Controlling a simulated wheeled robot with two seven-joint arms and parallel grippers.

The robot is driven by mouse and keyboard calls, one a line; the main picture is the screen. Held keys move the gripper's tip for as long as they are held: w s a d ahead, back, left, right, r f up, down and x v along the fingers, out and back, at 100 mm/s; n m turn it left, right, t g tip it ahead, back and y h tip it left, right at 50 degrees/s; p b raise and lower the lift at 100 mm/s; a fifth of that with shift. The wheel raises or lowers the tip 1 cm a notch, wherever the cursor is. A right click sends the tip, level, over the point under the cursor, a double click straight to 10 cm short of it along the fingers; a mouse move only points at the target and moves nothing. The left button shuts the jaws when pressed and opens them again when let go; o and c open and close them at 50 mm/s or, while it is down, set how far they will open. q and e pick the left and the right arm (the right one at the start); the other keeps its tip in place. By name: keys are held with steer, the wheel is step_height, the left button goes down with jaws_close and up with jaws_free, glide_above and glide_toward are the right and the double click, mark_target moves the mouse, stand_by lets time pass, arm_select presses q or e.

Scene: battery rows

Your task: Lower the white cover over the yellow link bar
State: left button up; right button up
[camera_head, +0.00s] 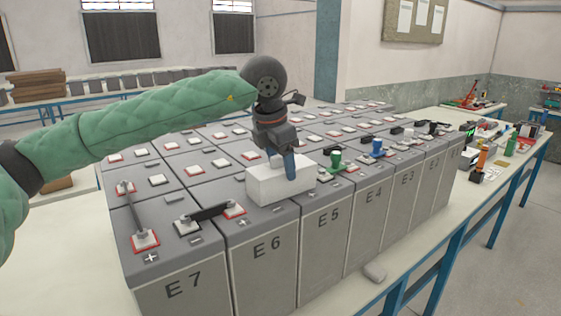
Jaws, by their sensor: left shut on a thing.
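My left gripper (281,165) points down and is shut on the top of the white cover (262,187). The cover is a box-shaped block, level, low over the front of the batteries marked E6 and E5. I cannot tell whether its lower edge touches the battery tops. The yellow link bar is not visible; the cover hides the battery tops beneath it. My right gripper is not in view.
Rows of grey batteries (262,258) with raised terminals fill the table. A black bar (208,212) joins E7 and E6, left of the cover. A grey bar (135,210) lies on E7. Green (336,161) and blue (377,146) pieces stand to the right.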

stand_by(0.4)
arm_select(q)
steer(key=o, duration=1.2)
steer(key=shift+c, duration=0.2)
